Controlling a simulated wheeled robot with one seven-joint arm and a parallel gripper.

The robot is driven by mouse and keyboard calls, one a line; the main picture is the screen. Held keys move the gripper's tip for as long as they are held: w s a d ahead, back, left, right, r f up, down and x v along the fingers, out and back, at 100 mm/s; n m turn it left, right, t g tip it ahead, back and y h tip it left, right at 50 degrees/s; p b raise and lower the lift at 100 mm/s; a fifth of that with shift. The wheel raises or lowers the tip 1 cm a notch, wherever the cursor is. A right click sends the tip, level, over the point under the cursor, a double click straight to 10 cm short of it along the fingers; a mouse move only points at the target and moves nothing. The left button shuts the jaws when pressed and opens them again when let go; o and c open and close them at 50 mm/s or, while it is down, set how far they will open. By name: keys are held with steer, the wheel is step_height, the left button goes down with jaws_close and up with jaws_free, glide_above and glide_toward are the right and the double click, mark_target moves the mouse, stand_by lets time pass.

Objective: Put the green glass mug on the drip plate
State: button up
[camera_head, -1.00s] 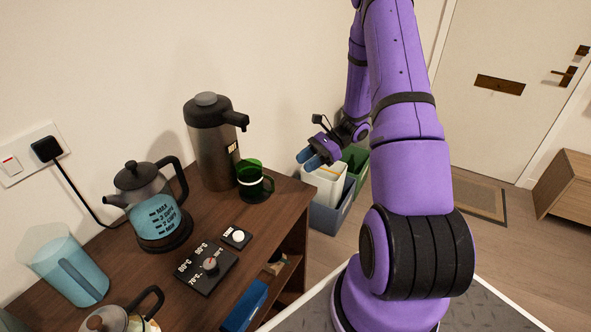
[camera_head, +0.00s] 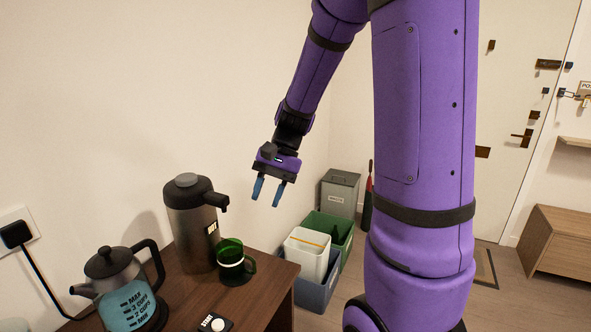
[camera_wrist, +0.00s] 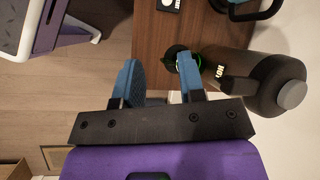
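The green glass mug (camera_head: 232,264) stands upright on the dark wooden cabinet top, beside the pump flask's base and under its spout side. Its handle points right. In the wrist view the mug (camera_wrist: 174,54) is partly hidden behind the right finger. My gripper (camera_head: 268,192) is open and empty, with its two blue fingers apart and pointing down. It is in the air, above and to the right of the mug in the head view. The fingers also show in the wrist view (camera_wrist: 158,68). I cannot make out a drip plate.
The tall pump flask (camera_head: 196,232) stands just left of the mug. A glass kettle (camera_head: 128,300) is further left. A small black pad with a white button (camera_head: 213,325) lies nearer me. Bins (camera_head: 308,256) stand on the floor beyond the cabinet's right edge.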

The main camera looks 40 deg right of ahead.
steer(key=s+a+r+n+t+h, duration=0.3)
steer(key=s+r+n, duration=0.1)
steer(key=s+r, duration=0.2)
steer(key=s+a+r+n+t+h, duration=0.2)
steer(key=s+r+n, duration=0.3)
steer(key=s, duration=0.4)
steer(key=shift+s+a+r+t+h, duration=0.15)
steer(key=shift+a+r+t+h, duration=0.25)
steer(key=shift+r+t+h, duration=0.35)
